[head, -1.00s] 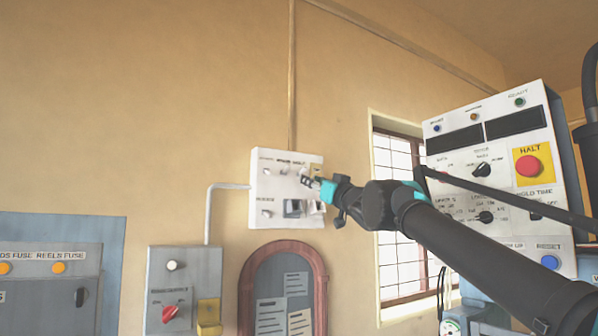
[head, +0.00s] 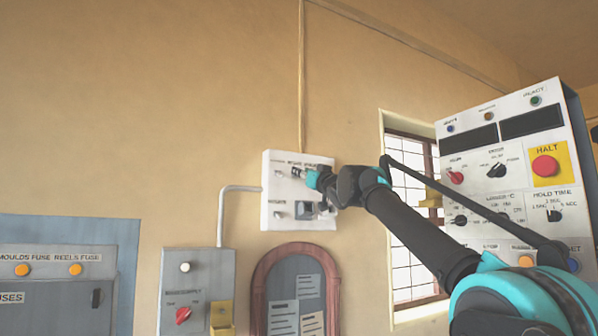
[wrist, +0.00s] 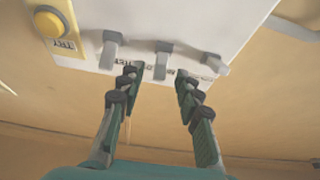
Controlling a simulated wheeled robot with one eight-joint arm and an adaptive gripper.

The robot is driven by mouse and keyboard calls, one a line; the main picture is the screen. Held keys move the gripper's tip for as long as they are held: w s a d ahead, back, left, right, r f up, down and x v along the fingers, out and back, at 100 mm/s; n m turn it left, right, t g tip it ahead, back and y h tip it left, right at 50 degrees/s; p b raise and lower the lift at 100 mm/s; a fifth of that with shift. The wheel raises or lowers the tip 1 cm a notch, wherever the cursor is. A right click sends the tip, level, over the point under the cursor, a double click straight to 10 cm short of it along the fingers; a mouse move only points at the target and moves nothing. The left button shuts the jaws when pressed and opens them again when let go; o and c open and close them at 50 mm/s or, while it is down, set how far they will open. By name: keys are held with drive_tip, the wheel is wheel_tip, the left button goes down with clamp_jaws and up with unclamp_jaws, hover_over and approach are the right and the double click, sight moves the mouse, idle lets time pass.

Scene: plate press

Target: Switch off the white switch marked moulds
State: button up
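The white switch panel (head: 270,192) hangs on the wall in the middle of the head view, with small switches in rows. In the wrist view its face (wrist: 190,18) carries three pale lever switches in a row: a left lever (wrist: 110,48), a middle lever (wrist: 162,62) and a right lever (wrist: 214,64). The lettering by the levers is partly covered by my fingers, so I cannot read which is marked moulds. My gripper (wrist: 157,80) is open, and the middle lever's end shows between its fingertips; contact is not clear. In the head view my gripper (head: 304,175) covers the panel's upper right.
A yellow round button (wrist: 50,20) sits at the panel's corner. Below the panel are a grey box with a red knob (head: 183,315) and an arched notice board (head: 258,300).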

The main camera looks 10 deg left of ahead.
drive_tip(key=shift+x, duration=1.55)
clamp_jaws()
